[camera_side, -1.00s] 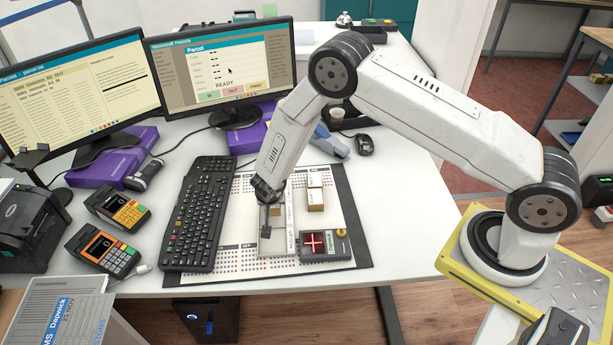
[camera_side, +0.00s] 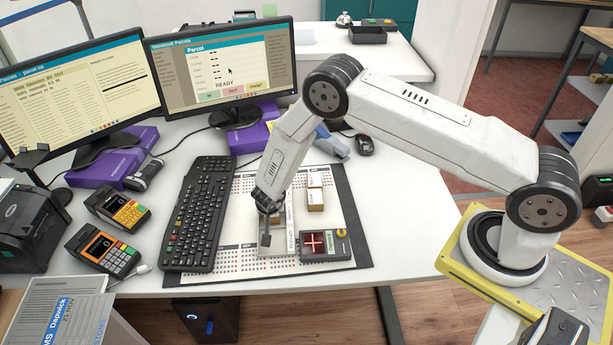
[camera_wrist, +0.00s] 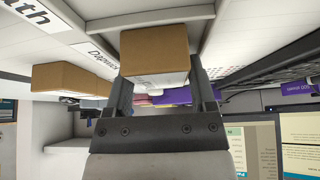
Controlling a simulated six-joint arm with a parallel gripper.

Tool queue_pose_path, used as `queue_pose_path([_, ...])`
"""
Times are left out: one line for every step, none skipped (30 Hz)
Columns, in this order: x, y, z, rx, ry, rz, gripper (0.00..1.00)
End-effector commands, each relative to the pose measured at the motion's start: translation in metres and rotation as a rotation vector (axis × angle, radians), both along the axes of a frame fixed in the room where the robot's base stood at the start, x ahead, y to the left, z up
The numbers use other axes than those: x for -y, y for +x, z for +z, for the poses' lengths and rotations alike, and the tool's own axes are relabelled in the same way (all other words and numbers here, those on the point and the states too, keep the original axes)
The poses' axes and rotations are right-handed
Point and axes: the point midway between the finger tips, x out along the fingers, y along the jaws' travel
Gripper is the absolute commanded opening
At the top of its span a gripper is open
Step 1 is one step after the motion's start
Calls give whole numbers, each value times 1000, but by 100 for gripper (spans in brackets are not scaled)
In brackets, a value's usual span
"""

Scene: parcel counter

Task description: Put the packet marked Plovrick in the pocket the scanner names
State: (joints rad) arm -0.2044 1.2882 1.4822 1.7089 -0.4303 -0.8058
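The scanner (camera_side: 323,245), at the tray's front right, shows a red cross.
A black keyboard (camera_side: 198,213) lies close left of the tray. Two card terminals (camera_side: 103,252) stand farther left. The right monitor (camera_side: 222,68) reads READY. A pocket label (camera_wrist: 97,58) shows beside the packet, only partly readable.

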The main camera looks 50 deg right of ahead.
Motion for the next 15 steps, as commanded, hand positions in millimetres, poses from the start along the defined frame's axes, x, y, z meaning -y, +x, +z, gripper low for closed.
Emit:
queue_pose_path([0,0,0,0,0,0,80])
queue_pose_path([0,0,0,0,0,0,80])
queue_pose_path([0,0,0,0,0,0,80])
queue_pose_path([0,0,0,0,0,0,80])
queue_pose_path([0,0,0,1,1,0,80])
queue_pose_path([0,0,0,1,1,0,80])
queue_pose_path([0,0,0,1,1,0,80])
queue_pose_path([0,0,1,1,1,0,80])
queue_pose_path([0,0,1,1,1,0,80])
queue_pose_path([0,0,2,1,1,0,80])
queue_pose_path([0,0,2,1,1,0,80])
queue_pose_path([0,0,4,2,2,0,80])
queue_pose_path([0,0,5,2,2,0,80])
queue_pose_path([-1,0,6,1,1,1,80])
queue_pose_path([-2,-1,8,1,1,1,80])
